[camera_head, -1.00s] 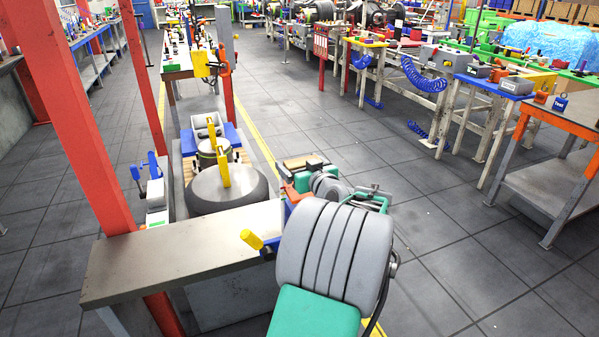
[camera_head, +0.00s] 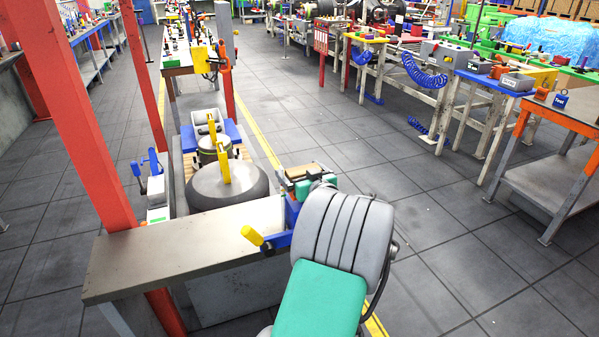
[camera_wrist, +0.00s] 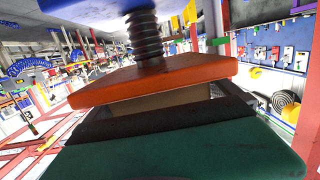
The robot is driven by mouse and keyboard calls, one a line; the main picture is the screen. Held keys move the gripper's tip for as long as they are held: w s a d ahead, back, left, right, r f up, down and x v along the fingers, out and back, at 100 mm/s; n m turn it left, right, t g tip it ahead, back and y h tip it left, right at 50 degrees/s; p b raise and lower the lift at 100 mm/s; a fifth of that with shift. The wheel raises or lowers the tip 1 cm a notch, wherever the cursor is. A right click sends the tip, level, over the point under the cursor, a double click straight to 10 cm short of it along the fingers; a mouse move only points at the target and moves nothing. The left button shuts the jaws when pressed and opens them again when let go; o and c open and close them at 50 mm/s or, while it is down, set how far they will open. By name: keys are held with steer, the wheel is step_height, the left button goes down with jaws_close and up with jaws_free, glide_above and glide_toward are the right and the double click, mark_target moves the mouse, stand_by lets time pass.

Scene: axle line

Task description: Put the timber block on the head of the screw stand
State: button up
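The timber block (camera_head: 304,171) is a flat tan piece, seen past my forearm at the bench's right end. My gripper (camera_wrist: 165,112) is around it and appears shut on it, though the finger contacts are partly hidden. In the wrist view, which looks upside down, the block (camera_wrist: 160,101) shows as a tan strip between my gripper's dark parts and the orange head (camera_wrist: 165,78) of the screw stand. The stand's dark threaded screw (camera_wrist: 146,38) joins that head to a blue body. Whether block and head touch is unclear. The blue stand (camera_head: 291,212) is partly hidden in the head view.
The grey bench top (camera_head: 165,262) is mostly clear. A yellow-handled blue tool (camera_head: 255,238) sits at its right front. Open tiled floor lies to the right.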

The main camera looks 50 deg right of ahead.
steer(key=shift+r, duration=0.15)
steer(key=b+v, duration=0.1)
steer(key=v, duration=1.1)
steer(key=shift+b, duration=0.35)
